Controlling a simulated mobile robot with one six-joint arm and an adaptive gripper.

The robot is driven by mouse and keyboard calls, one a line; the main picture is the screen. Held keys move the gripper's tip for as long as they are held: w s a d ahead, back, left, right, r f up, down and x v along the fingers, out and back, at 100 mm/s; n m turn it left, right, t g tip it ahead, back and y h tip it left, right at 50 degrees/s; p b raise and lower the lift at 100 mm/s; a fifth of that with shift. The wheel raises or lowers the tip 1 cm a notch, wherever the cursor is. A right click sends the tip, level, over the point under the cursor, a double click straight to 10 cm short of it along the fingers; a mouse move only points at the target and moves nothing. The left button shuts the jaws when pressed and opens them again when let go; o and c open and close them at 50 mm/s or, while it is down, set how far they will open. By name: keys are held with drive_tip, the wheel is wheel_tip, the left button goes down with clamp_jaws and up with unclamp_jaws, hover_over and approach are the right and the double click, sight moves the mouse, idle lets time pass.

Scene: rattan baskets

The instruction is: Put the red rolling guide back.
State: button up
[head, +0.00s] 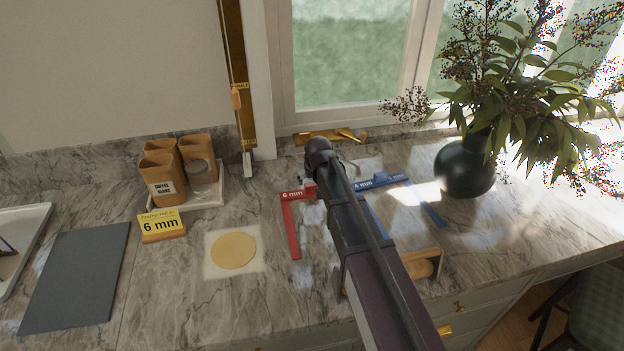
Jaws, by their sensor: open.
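The red rolling guide (293,225) is an L-shaped piece marked "6 mm". It lies on the marble counter, its long leg pointing toward the front. A raised red block shows at its right end. My gripper (306,181) is at that right end, mostly hidden by my arm; small dark parts of it show. It is open. I cannot tell whether its fingers are around the red block or touching it. A blue guide (428,208) marked "4 mm" lies to the right, partly behind my arm.
A dough disc (234,250) lies left of the red guide. A wooden rolling pin (422,268) is at front right, a plant vase (465,168) at back right.

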drive_tip(key=p+v, duration=0.6)
drive_tip(key=v, duration=0.1)
drive_tip(key=shift+r, duration=0.2)
drive_tip(key=shift+s, duration=0.15)
idle(0.7)
drive_tip(key=s+d+f+m+g+h, duration=0.1)
drive_tip(key=s+d+m+g, duration=0.2)
drive_tip(key=s+d, duration=1.8)
drive_tip(key=shift+s+d+f+g, duration=0.2)
drive_tip(key=shift+s+d+g, duration=0.1)
drive_tip(key=shift+g, duration=0.3)
drive_tip(key=shift+w, duration=0.1)
drive_tip(key=shift+f+b, duration=0.95)
drive_tip(key=shift+f, duration=0.1)
